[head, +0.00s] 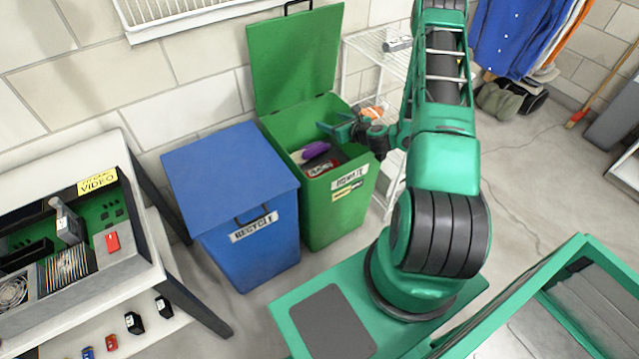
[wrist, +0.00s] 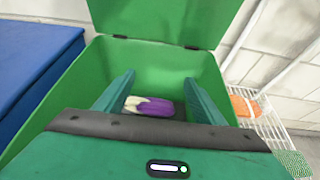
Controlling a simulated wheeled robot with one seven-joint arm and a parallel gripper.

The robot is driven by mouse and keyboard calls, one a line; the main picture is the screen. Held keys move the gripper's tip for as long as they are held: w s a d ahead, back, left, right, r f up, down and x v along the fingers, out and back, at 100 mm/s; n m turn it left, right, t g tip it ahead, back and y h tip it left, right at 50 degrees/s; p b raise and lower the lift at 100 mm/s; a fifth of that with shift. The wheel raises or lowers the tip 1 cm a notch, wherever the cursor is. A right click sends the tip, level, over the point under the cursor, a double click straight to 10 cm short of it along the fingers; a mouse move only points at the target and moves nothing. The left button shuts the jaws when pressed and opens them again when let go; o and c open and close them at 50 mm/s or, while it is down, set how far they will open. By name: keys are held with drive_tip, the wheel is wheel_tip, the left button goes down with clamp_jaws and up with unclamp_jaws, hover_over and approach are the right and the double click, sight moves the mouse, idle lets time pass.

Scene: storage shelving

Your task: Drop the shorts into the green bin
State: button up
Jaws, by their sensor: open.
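The green bin (head: 332,208) stands with its lid (head: 295,60) raised against the wall. Inside it lie a purple item (head: 316,150) and a red and dark item (head: 322,168). The wrist view shows a purple and white bundle (wrist: 150,106) on the bin's floor, between my fingers in the picture; it may be the shorts, but I cannot tell for sure. My gripper (head: 331,127) is open and empty above the bin's opening. In the wrist view my two fingers (wrist: 158,84) stand wide apart, pointing into the green bin (wrist: 75,85), with nothing between them at the tips.
A closed blue recycle bin (head: 240,200) stands directly left of the green bin. A white wire rack (head: 375,55) stands close on its right, with an orange item (wrist: 243,106). A workbench (head: 75,225) is at the left. Open floor lies at the right.

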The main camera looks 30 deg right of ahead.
drive_tip(key=v, duration=0.6)
drive_tip(key=shift+s, duration=0.35)
drive_tip(key=shift+r, duration=0.15)
